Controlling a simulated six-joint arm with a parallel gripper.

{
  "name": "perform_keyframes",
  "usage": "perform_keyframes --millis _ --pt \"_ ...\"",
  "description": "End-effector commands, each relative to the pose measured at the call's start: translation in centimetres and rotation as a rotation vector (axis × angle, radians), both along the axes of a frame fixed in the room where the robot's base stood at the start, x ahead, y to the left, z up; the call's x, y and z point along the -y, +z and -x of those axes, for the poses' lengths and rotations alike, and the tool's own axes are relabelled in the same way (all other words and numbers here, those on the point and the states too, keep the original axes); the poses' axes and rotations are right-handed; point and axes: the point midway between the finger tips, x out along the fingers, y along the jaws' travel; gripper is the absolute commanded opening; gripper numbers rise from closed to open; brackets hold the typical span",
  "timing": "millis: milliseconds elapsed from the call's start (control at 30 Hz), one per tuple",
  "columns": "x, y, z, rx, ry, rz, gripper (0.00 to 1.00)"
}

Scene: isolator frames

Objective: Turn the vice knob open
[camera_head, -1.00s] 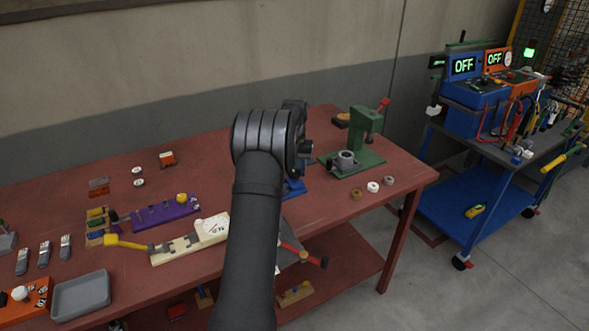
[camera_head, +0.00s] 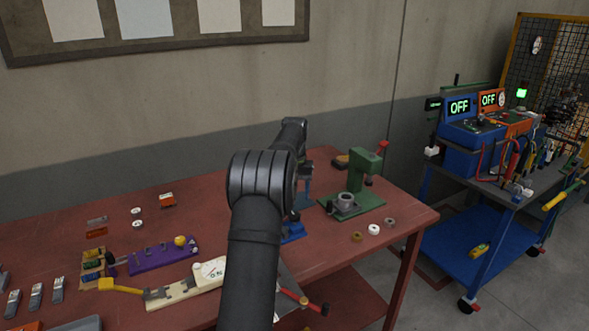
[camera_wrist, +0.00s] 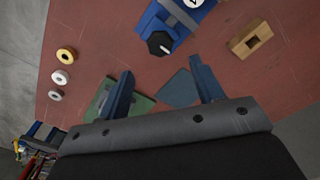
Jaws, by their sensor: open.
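The blue vice (camera_wrist: 180,18) is at the top middle of the wrist view, with a grey band across it. Its dark hexagonal knob (camera_wrist: 160,43) faces the camera at the near end. My gripper (camera_wrist: 160,66) is open and empty, its two blue fingers spread wide. The knob lies just beyond the fingertips in the picture, roughly between them; the height gap cannot be told. In the head view, only a blue part of the vice (camera_head: 292,232) shows beside my arm, which hides the rest and the knob.
A green press (camera_head: 362,180) stands right of my arm; its green base (camera_wrist: 140,105) is partly behind a finger. Several rings (camera_head: 374,229) lie near the table's right edge. A wooden block (camera_wrist: 250,38) lies right of the vice. A purple rack (camera_head: 163,256) stands to the left.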

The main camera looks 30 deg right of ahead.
Motion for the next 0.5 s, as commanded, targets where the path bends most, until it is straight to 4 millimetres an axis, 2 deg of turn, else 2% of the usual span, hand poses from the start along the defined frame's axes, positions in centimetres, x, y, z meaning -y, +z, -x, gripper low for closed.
perform_keyframes --millis 33,200,333,500 --pt "0.0 1.4 0.0 0.004 0.000 0.003 0.61" --pt "0.0 5.3 -0.1 0.003 0.000 0.002 0.61" --pt "0.0 7.5 0.0 0.002 0.000 0.001 0.61" --pt "0.0 9.0 0.0 0.001 0.000 0.001 0.61"
